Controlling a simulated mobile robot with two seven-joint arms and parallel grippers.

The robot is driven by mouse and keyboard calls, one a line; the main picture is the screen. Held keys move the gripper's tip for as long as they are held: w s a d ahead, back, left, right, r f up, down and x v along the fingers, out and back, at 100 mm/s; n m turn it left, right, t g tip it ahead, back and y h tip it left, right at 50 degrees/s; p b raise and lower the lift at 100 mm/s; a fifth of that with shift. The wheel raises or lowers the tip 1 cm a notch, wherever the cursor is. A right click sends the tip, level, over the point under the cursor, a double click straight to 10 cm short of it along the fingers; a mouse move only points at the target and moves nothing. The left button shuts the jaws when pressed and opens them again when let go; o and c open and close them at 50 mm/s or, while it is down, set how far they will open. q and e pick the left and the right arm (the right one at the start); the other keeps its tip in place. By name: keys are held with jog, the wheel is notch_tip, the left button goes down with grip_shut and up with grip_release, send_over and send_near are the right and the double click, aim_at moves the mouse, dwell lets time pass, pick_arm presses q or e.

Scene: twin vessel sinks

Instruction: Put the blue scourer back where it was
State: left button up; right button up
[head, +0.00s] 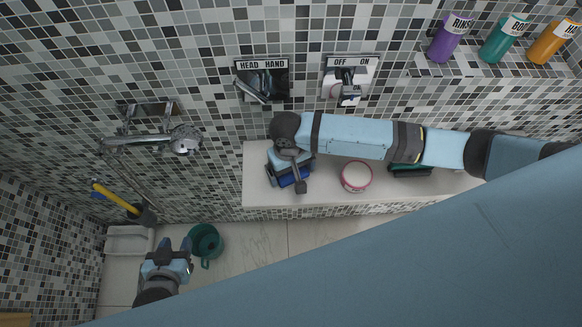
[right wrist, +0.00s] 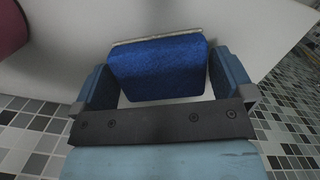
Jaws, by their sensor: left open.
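The blue scourer (right wrist: 158,70) has a pale edge along its far side. In the head view the blue scourer (head: 290,180) is at the left end of the pale ledge (head: 325,191), partly hidden by my right gripper (head: 289,170). In the right wrist view my right gripper (right wrist: 164,82) has one finger on each side of the scourer. A thin gap shows at the right finger; contact at the left finger is unclear. My left gripper (head: 167,251) is open and empty, low at the left, beside a green mug-like vessel (head: 206,243).
A round red-and-white tin (head: 356,176) and a dark green object (head: 410,170) are on the ledge, under or near my right arm. A hand shower (head: 184,139), two labelled wall controls (head: 262,80) (head: 349,82) and several bottles (head: 503,38) are along the wall. A clear tray (head: 127,240) lies left.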

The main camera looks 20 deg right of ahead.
pick_arm(q)
jog(key=shift+d+f+b, duration=0.15)
jog(key=shift+f+b, duration=0.2)
jog(key=shift+b, duration=0.05)
pick_arm(e)
notch_tip(320, 180, up, 12)
jog(key=w, duration=0.1)
jog(key=shift+w, duration=0.3)
jog(key=shift+a, duration=0.1)
